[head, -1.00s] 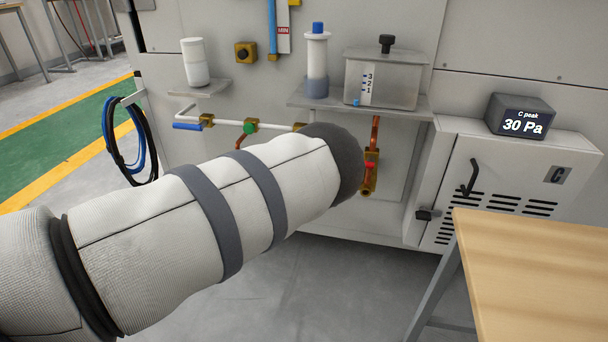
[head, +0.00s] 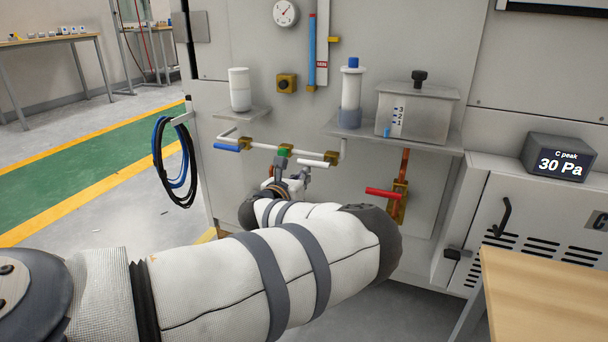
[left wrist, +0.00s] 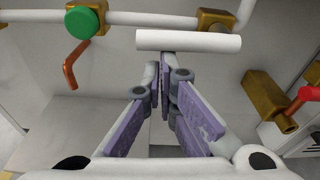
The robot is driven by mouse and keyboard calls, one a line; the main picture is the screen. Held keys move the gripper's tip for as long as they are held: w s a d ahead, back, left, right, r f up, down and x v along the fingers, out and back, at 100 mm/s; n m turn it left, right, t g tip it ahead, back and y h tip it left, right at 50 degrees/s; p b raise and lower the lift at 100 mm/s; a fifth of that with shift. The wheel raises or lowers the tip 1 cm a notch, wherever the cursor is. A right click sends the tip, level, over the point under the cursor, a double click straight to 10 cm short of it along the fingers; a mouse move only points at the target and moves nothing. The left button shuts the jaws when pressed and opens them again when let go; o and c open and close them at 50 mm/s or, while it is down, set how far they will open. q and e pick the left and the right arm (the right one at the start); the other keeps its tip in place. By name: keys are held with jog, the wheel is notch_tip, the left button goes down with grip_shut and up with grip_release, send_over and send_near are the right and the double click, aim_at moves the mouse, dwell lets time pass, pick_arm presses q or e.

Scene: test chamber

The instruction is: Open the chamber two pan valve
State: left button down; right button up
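On the chamber wall a white pipe carries a valve with a blue lever (head: 227,147), a green knob (head: 284,151) and a valve with a white lever (head: 313,163). A red-lever valve (head: 384,194) sits on the copper pipe under the lidded pan (head: 418,112). No label tells which is the chamber two pan valve. My left gripper (head: 303,172) is just below the white lever. In the left wrist view its fingertips (left wrist: 165,62) are together at the lower edge of the white lever (left wrist: 188,41); contact is unclear. My right gripper is out of view.
A shelf (head: 440,144) holds the pan and a white cylinder (head: 351,92). A smaller shelf holds a white jar (head: 239,90). A cabinet (head: 500,225) and a wooden table (head: 550,290) stand at right. Cables (head: 175,165) hang at left.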

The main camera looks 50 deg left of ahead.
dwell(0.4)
pick_arm(q)
notch_tip(320, 180, down, 5)
jog(key=b, duration=0.4)
jog(key=r+p+v, duration=0.1)
jog(key=p+v, duration=0.2)
jog(key=v, duration=0.6)
jog(key=shift+d, duration=0.15)
jog(key=shift+s+r, duration=0.1)
jog(key=shift+r, duration=0.05)
